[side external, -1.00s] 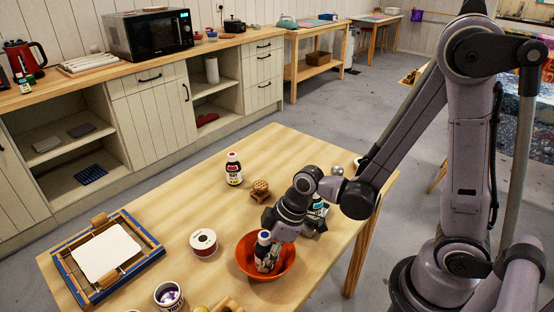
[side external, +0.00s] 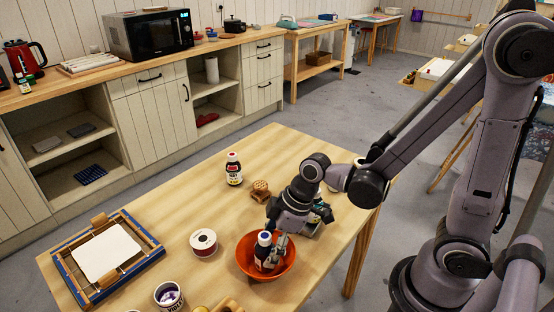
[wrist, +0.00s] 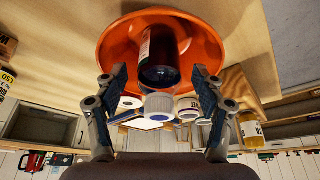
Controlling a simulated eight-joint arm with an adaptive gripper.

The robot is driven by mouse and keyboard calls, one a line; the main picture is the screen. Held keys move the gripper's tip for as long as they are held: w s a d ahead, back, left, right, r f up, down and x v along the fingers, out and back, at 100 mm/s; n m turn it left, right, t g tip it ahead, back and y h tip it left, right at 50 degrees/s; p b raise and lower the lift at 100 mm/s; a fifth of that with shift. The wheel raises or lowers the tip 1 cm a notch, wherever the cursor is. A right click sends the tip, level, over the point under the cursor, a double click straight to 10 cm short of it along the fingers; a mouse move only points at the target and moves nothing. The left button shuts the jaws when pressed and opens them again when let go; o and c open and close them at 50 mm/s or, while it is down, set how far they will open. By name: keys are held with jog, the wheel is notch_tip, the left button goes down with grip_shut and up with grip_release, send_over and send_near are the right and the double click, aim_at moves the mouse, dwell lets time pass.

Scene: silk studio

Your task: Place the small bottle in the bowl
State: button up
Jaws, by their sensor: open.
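A small dark bottle (side external: 264,252) with a blue-and-white cap stands inside the orange bowl (side external: 289,263) near the table's front. In the wrist view the bottle (wrist: 158,62) shows cap toward me, with the bowl (wrist: 118,45) around its far end. My gripper (side external: 274,250) is over the bowl, right beside the bottle. In the wrist view my gripper's (wrist: 160,82) two fingers are spread, one on each side of the bottle, with visible gaps. The bottle's base is hidden by the bowl's rim in the side view.
A red-capped bottle (side external: 234,169) and a waffle-like brown block (side external: 260,190) stand farther back. A blue-edged frame (side external: 104,252) lies left. A teal-labelled container is partly hidden behind my gripper.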

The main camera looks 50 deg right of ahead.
jog(key=s+d+r+m+t+h, duration=0.3)
jog(key=d+r+m, duration=0.6)
jog(key=r, duration=0.3)
jog(key=shift+d+r+t, duration=0.35)
jog(key=shift+d+t, duration=0.15)
jog(key=shift+d, duration=0.15)
